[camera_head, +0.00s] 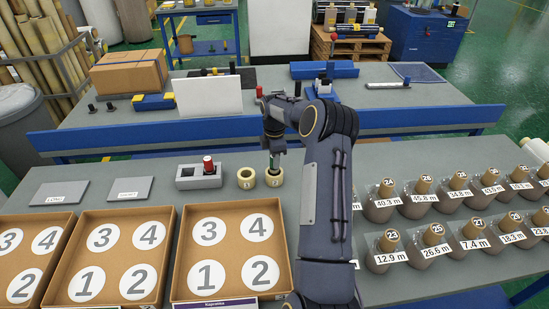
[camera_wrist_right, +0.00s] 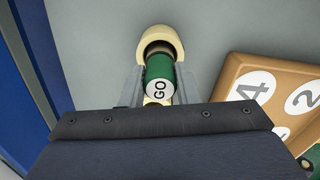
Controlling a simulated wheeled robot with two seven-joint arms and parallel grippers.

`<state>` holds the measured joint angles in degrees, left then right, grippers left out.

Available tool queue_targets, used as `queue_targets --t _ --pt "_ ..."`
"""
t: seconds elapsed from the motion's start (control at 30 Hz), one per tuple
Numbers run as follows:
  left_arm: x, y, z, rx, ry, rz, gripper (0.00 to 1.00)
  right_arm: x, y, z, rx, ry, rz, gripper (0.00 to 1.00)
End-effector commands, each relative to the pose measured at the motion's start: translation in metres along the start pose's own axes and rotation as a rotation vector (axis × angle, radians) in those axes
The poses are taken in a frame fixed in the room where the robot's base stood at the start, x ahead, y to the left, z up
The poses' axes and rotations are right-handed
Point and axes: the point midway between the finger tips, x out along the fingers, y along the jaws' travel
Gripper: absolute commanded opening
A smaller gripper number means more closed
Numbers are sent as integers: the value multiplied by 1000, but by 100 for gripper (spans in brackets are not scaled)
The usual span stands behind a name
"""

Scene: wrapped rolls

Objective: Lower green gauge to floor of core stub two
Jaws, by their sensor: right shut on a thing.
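My right gripper (camera_head: 273,150) is shut on the green gauge (camera_head: 274,161) above core stub two (camera_head: 276,180), a short cream ring on the bench. In the right wrist view the green gauge (camera_wrist_right: 159,77) shows its white end marked GO between the fingers. Its far end is at the dark opening of core stub two (camera_wrist_right: 149,37); how deep it sits is hidden. Core stub one (camera_head: 246,181), also cream and open, stands just left of it, empty. My left gripper is not in view.
A grey holder (camera_head: 187,182) with a red-topped gauge (camera_head: 208,164) stands left of the stubs. Numbered trays (camera_head: 181,281) lie in front, and grey plates (camera_head: 130,190) lie further left. Several labelled wrapped rolls (camera_head: 387,243) stand to the right.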

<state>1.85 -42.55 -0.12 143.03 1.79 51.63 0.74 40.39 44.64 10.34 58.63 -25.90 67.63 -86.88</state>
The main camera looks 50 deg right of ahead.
Motion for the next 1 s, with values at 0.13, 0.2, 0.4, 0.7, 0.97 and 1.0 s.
queue_targets --t 0.13,0.2,0.4,0.7,0.97,1.0 --pt "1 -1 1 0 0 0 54 2 0 0 0 0 0 0" --pt "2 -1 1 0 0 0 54 4 0 0 0 0 0 0" --pt "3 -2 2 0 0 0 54 7 0 0 0 0 0 0" --pt "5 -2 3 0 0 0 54 11 0 0 0 0 1 0" --pt "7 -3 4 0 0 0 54 15 0 0 0 0 1 0" --pt "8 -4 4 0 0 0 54 16 0 0 0 0 1 0"
